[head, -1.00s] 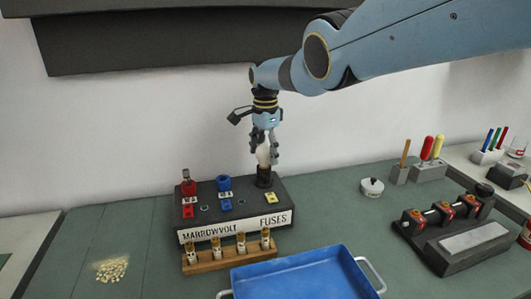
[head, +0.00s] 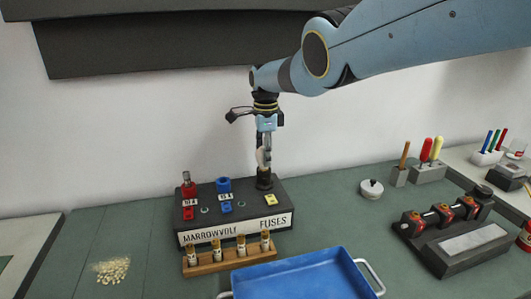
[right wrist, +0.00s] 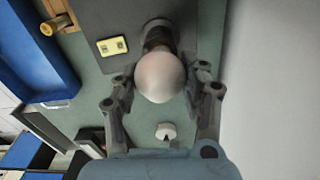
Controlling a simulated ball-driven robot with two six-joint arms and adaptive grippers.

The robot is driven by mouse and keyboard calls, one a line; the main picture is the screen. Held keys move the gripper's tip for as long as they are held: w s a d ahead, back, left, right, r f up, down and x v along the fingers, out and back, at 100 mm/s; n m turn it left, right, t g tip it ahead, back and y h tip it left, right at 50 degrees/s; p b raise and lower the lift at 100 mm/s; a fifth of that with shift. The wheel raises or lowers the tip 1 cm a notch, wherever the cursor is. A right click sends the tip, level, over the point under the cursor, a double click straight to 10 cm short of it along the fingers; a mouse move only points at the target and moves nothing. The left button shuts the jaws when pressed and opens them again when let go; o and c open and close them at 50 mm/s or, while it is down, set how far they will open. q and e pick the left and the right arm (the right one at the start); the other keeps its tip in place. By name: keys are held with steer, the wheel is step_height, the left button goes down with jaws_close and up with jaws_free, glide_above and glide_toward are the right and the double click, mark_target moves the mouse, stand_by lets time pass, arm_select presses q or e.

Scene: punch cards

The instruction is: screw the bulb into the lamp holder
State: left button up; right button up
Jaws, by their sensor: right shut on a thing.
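The bulb (right wrist: 160,78) is a pale, frosted globe between the two fingers of my right gripper (right wrist: 162,92) in the right wrist view. My right gripper also shows in the head view (head: 264,155), pointing straight down and shut on the bulb. The lamp holder (head: 265,181) is a black socket standing at the back right of the black fuse box. The bulb is upright directly over it, and its base meets the holder's dark top (right wrist: 157,36). The fingers and globe hide how deep the bulb sits. My left gripper is not in view.
The fuse box (head: 215,228) carries red, blue and yellow parts. A wooden rack (head: 205,265) with several fuses stands in front, beside a blue tray (head: 300,275). A round white-lidded tin (head: 371,188) and a dark fixture (head: 455,235) are to the right. Small pellets (head: 112,270) lie left.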

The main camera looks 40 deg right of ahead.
steer(key=m, duration=0.5)
steer(key=shift+a+p, duration=0.1)
steer(key=shift+p, duration=0.2)
steer(key=m, duration=0.6)
steer(key=shift+s+a, duration=0.1)
steer(key=o, duration=1.1)
steer(key=shift+o, duration=0.2)
